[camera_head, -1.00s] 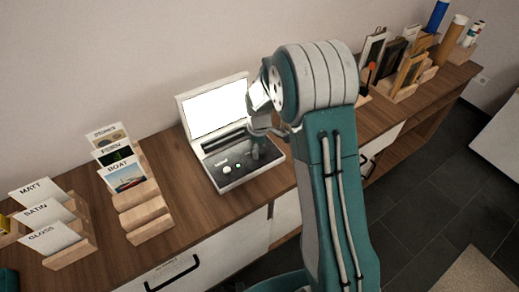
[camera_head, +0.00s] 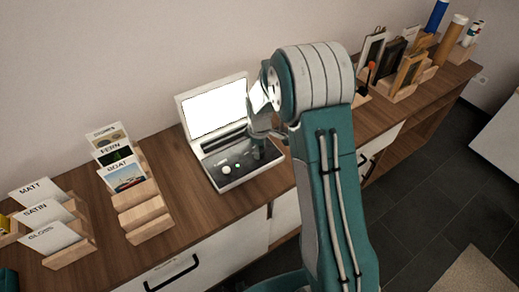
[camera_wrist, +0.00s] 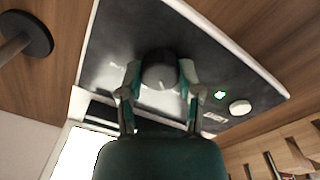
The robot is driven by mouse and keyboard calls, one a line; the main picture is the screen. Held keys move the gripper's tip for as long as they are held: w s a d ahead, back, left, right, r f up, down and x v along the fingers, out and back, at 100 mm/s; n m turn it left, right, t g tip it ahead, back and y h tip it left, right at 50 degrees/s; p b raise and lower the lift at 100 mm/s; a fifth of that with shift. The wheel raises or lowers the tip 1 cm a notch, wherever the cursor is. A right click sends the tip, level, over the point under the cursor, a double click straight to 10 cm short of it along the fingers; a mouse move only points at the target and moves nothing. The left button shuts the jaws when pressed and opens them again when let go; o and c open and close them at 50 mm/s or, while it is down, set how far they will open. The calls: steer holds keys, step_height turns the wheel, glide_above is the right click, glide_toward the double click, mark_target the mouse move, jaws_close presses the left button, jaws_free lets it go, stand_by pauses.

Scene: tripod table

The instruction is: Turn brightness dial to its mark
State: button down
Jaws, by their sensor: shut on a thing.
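The brightness dial (camera_wrist: 160,68) is a dark grey round knob on the black panel of the light device (camera_wrist: 105,30). A short pale pointer line shows on its face, towards the gripper's base in the wrist view. My gripper (camera_wrist: 159,76) has one finger on each side of the dial and is shut on it. Faint pale marks show on the panel left of the dial, too blurred to read. In the head view the device (camera_head: 209,174) stands with its bright screen up, and my gripper (camera_head: 265,149) hides the dial.
A green light (camera_wrist: 220,95) and a white round knob (camera_wrist: 240,107) sit beside the dial. Card racks (camera_head: 145,215) stand left on the wooden counter (camera_head: 195,212); framed pictures (camera_head: 409,70) stand in racks at right. Bare counter lies in front of the device.

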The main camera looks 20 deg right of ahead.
steer(key=m, duration=0.5)
steer(key=shift+f, duration=0.1)
steer(key=m, duration=0.4)
steer(key=shift+m, duration=0.3)
steer(key=m, duration=0.5)
steer(key=shift+w, duration=0.1)
steer(key=shift+m+g, duration=0.3)
steer(key=shift+m, duration=2.1)
steer(key=shift+c, duration=1.4)
jaws_free()
